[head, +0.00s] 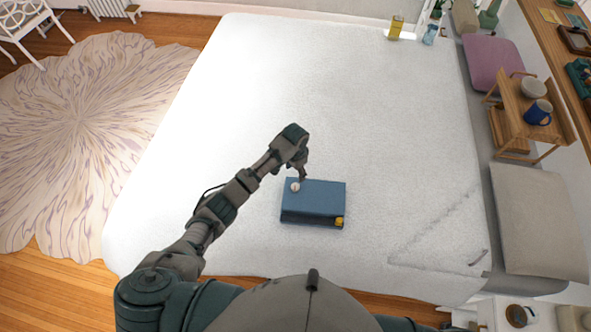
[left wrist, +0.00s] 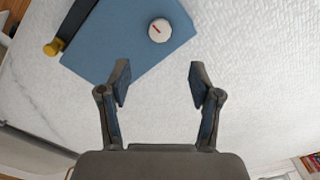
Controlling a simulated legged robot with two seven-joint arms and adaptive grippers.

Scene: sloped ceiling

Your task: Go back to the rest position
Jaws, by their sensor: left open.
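My left gripper (head: 302,175) is at the upper left edge of a blue box (head: 320,198) on the white bed. In the left wrist view, its two fingers (left wrist: 160,85) are spread apart with nothing between them. The blue box (left wrist: 120,45) lies beyond the fingertips there. A small round white thing with a red mark (left wrist: 159,30) is on its top, and it also shows in the head view (head: 295,187) close to the gripper. My right gripper is in neither view.
The white bed (head: 230,110) is mostly clear around the box. A wooden tray stand (head: 520,110) with a bowl and a blue mug stands at the right. Yellow and blue glasses (head: 396,27) stand at the far edge. A patterned rug (head: 80,130) covers the left floor.

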